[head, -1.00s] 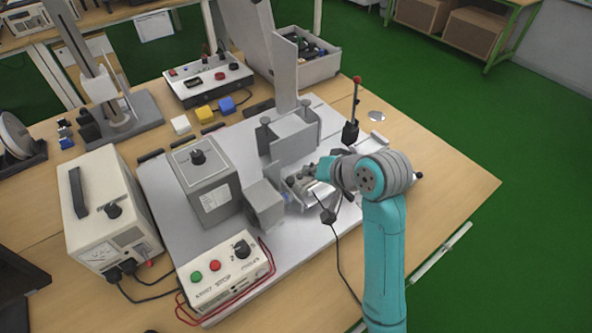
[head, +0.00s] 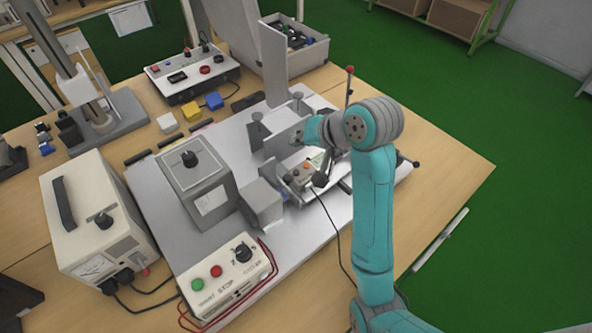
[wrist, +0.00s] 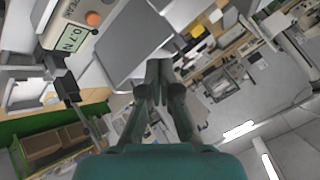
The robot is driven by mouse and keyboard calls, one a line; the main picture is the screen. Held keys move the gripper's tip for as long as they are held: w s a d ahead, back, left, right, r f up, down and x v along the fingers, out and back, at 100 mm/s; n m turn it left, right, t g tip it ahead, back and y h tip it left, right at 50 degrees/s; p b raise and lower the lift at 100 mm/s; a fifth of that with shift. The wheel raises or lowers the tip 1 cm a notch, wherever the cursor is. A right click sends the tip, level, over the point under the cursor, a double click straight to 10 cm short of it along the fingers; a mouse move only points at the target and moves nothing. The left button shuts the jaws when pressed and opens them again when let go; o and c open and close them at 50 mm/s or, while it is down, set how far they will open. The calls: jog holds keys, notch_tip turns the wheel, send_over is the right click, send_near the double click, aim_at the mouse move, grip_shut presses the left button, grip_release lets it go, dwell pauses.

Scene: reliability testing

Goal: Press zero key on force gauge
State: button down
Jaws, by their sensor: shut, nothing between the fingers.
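The force gauge (head: 300,174) lies in the fixture on the metal base plate, with an orange button and a small display. In the wrist view the gauge (wrist: 62,22) is at the upper left, and its display (wrist: 74,40) reads 0.7 N. The orange key (wrist: 93,18) shows beside the display; I cannot read its label. My gripper (head: 298,144) is above and behind the gauge, near the grey block. In the wrist view my gripper (wrist: 158,66) has its fingers together, empty and apart from the orange key.
A grey block (head: 284,138) stands just behind the gauge. A lever with a red tip (head: 349,72) rises to the right. A grey box with a knob (head: 193,180) and a control box (head: 226,276) stand left. Bare table (head: 446,170) lies at the right.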

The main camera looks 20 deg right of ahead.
aim_at(298, 173)
jog(key=shift+f, duration=4.05)
jog(key=shift+f, duration=0.25)
jog(key=shift+f, duration=0.15)
jog(key=shift+f, duration=0.4)
jog(key=shift+r, duration=0.8)
jog(key=shift+r, duration=2.55)
jog(key=shift+s, duration=0.15)
